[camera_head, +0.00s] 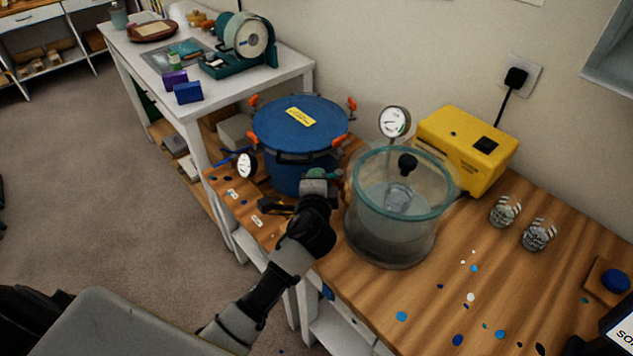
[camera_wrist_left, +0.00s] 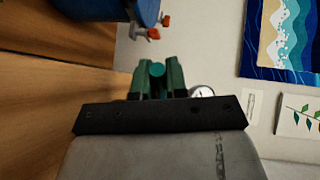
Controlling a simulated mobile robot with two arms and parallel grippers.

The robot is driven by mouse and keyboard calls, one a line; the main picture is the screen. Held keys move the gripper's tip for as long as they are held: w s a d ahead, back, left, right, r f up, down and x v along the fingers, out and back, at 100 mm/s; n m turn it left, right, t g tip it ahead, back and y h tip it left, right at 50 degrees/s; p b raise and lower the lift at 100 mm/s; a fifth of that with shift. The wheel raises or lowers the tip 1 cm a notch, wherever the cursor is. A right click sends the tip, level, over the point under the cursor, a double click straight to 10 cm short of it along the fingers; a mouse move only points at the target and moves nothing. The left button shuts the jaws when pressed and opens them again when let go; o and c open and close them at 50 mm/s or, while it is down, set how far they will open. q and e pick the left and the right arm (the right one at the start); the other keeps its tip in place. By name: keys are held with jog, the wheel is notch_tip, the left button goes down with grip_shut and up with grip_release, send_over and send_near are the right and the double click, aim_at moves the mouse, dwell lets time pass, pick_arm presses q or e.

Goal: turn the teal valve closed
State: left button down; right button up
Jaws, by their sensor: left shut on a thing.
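The teal valve (camera_wrist_left: 158,69) shows as a small round teal end between the green fingers of my left gripper (camera_wrist_left: 158,82) in the left wrist view. The gripper is shut on it. In the head view my left gripper (camera_head: 322,180) is between the blue pressure pot and the clear chamber, and it hides most of the valve. The clear chamber (camera_head: 390,232) with a teal rim stands just right of the gripper. A container is visible inside it. How far the valve is turned cannot be seen. My right gripper is not in view.
The blue pot (camera_head: 300,125) with orange clamps stands left of the chamber. A round gauge (camera_head: 394,122) rises behind the chamber, beside a yellow pump (camera_head: 465,150).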

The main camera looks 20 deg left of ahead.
pick_arm(q)
jog(key=shift+s+d+f+y, duration=0.1)
jog(key=shift+f+y, duration=0.05)
jog(key=shift+y, duration=0.15)
jog(key=shift+s+d+n+g+y+b, duration=0.1)
jog(key=shift+n+g+y+b, duration=0.2)
jog(key=shift+n+y+b, duration=0.15)
jog(key=shift+n, duration=0.25)
jog(key=c, duration=1.2)
grip_release()
jog(key=shift+o, duration=0.2)
jog(key=b+v, duration=0.1)
jog(key=v, duration=0.8)
jog(key=shift+s+d+b, duration=0.15)
jog(key=shift+d+b, duration=0.1)
jog(key=shift+b, duration=0.05)
jog(key=shift+v, duration=0.75)
